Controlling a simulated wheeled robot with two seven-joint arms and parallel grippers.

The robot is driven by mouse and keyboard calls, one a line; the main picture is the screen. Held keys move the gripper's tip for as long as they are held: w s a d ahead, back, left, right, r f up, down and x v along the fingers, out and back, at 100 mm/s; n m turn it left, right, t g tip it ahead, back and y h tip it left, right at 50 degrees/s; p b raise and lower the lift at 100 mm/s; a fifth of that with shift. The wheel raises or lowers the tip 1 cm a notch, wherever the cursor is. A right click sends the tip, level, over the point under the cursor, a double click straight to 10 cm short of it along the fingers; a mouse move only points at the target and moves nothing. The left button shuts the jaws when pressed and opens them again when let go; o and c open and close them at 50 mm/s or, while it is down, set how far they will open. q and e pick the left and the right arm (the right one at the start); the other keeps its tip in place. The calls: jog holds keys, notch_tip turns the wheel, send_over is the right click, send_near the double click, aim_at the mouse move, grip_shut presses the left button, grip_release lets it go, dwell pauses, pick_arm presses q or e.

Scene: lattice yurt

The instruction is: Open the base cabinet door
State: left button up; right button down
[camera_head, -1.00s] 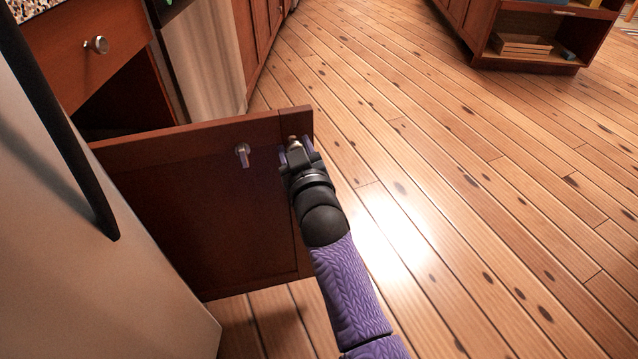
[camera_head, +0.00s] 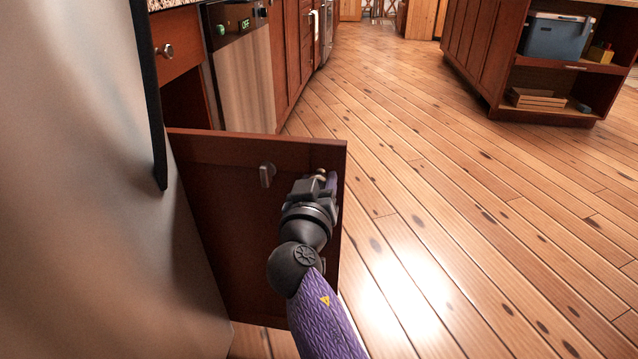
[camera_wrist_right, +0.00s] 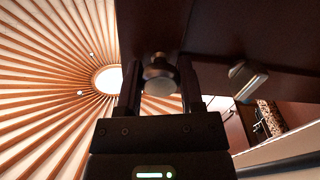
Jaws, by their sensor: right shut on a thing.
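The base cabinet door (camera_head: 225,225), dark reddish wood, stands swung out from the cabinet, whose dark opening (camera_head: 185,105) shows behind its top edge. My right gripper (camera_head: 322,180) is at the door's upper right, near its free edge. In the right wrist view, its two fingers (camera_wrist_right: 160,90) are shut on a round metal knob (camera_wrist_right: 160,72). A second metal handle (camera_head: 267,175) on the same door face is apart from the gripper; it also shows in the right wrist view (camera_wrist_right: 247,82). My left gripper is not in view.
A steel fridge (camera_head: 75,190) with a black handle (camera_head: 150,100) stands close at the left. A drawer (camera_head: 178,48) and a dishwasher (camera_head: 242,80) are behind the door. An island with shelves (camera_head: 545,90) stands far right. The wooden floor (camera_head: 480,220) between is clear.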

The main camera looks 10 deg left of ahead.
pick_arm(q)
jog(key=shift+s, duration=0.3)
pick_arm(e)
jog(key=shift+s+a+f, duration=0.1)
jog(key=shift+s+a, duration=0.05)
jog(key=shift+s, duration=0.25)
jog(key=shift+c, duration=1.4)
grip_release()
jog(key=shift+o, duration=0.3)
jog(key=shift+w, duration=0.1)
pick_arm(q)
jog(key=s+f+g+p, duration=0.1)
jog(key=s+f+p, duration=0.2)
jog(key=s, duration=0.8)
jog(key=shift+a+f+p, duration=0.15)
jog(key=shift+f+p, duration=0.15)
jog(key=shift+p, duration=0.15)
pick_arm(e)
jog(key=s, duration=0.7)
jog(key=shift+s+a, duration=0.15)
jog(key=shift+s, duration=0.1)
